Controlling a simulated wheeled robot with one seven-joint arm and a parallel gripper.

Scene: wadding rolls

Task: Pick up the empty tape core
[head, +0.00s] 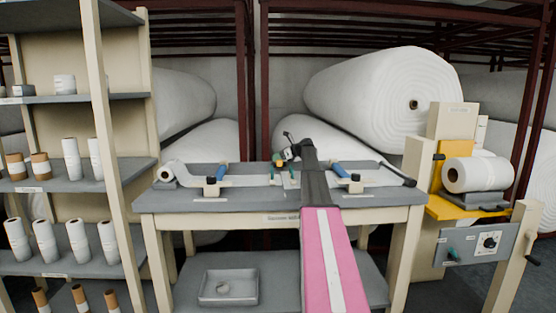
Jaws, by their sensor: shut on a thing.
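My gripper (288,154) is at the far side of the workbench (250,198), just above its back edge near the middle. It is small in view, and my arm partly covers it. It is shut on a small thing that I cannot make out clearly. A small yellow and green item (278,160) shows right beside the fingers; I cannot tell whether it touches them. No tape core can be made out for certain.
A white strip with blue-handled clamps (217,176) lies along the bench, with a white roll (172,172) at its left end. A shelf of rolls (75,271) stands left. A yellow machine with a white roll (480,174) stands right. Large wadding rolls (380,95) fill the racks behind.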

